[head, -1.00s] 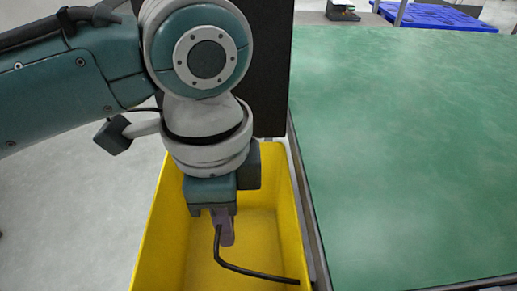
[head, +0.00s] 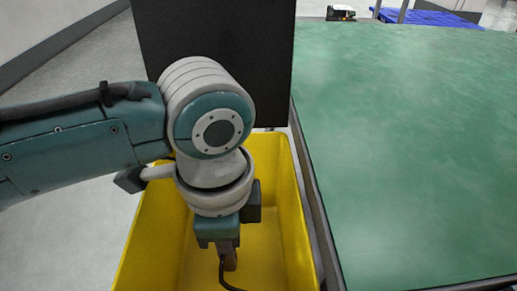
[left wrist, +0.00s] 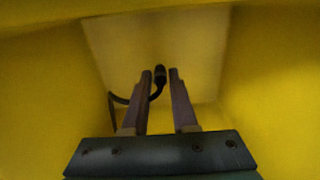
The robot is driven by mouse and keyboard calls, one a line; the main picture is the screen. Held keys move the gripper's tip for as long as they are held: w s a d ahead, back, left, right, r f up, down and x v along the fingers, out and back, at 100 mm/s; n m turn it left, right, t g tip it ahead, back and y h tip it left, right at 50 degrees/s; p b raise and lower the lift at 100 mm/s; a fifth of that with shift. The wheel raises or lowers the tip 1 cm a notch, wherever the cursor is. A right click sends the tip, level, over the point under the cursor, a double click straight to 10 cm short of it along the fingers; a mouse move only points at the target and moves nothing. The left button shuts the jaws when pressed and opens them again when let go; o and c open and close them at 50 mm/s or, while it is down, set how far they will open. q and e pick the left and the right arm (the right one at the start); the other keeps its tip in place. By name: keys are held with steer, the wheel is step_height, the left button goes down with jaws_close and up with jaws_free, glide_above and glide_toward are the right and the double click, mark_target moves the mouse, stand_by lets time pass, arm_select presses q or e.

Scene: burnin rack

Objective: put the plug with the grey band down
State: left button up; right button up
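My left gripper (head: 231,262) points down inside the yellow bin (head: 150,235). In the left wrist view its two fingers (left wrist: 161,72) stand apart. A dark plug (left wrist: 160,74) shows between and just past the fingertips, with a narrow gap visible on each side. A black cable (left wrist: 155,95) curves from it to the left. In the head view the cable (head: 224,275) hangs beside the fingers and leaves the bottom edge. The plug's band cannot be made out, nor whether the plug touches the bin floor. My right gripper is not in view.
A green-topped table (head: 420,150) lies right of the bin, its edge close to the bin wall. A black panel (head: 215,40) stands behind the bin. A blue pallet (head: 430,17) and a small device (head: 340,13) are far back. The bin floor around the gripper looks clear.

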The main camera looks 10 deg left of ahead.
arm_select(q)
steer(key=shift+o, duration=1.4)
steer(key=shift+r, duration=0.1)
step_height(320, 180, up, 12)
steer(key=p, duration=0.5)
